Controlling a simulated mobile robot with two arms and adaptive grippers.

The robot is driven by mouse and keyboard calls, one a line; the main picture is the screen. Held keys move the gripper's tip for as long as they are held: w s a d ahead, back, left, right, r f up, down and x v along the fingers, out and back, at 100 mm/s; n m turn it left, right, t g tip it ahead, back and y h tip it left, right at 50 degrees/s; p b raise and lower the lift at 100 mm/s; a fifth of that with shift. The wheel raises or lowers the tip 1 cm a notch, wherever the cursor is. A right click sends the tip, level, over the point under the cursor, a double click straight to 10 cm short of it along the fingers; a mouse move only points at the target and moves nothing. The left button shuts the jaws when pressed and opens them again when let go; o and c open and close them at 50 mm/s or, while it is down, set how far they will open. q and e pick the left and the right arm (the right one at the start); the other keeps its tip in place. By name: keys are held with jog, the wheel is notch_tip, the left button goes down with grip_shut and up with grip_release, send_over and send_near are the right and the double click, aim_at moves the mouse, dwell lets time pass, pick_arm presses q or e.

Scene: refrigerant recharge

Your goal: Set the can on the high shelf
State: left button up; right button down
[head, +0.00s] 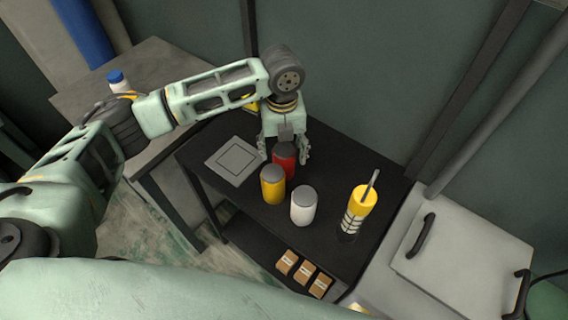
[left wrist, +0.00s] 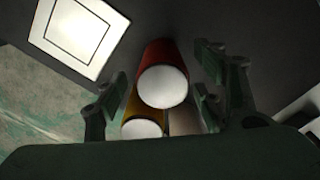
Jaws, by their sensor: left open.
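A red can (head: 285,160) stands upright on the black top shelf (head: 330,165) of a two-level stand. My left gripper (head: 284,153) reaches down over it, open, with fingers on either side. In the left wrist view the red can (left wrist: 160,72) shows between the open fingers (left wrist: 160,95); contact cannot be told. A yellow can (head: 272,186) and a white can (head: 303,206) stand close in front of it. They show lower in the wrist view, the yellow can (left wrist: 143,122) partly hidden. My right gripper is not in view.
A grey square pad (head: 235,160) lies left of the cans. A yellow-topped tool holder (head: 358,208) stands right of them. Several small boxes (head: 303,273) sit on the lower shelf. A white chest with black handles (head: 465,250) is at right, a blue-capped bottle (head: 118,82) at left.

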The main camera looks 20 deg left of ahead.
pick_arm(q)
notch_tip(320, 180, down, 7)
jog(key=shift+r+p, duration=0.1)
jog(key=shift+p, duration=0.35)
jog(key=shift+c, duration=0.7)
jog(key=c, duration=1.3)
grip_shut()
jog(key=shift+r, duration=0.15)
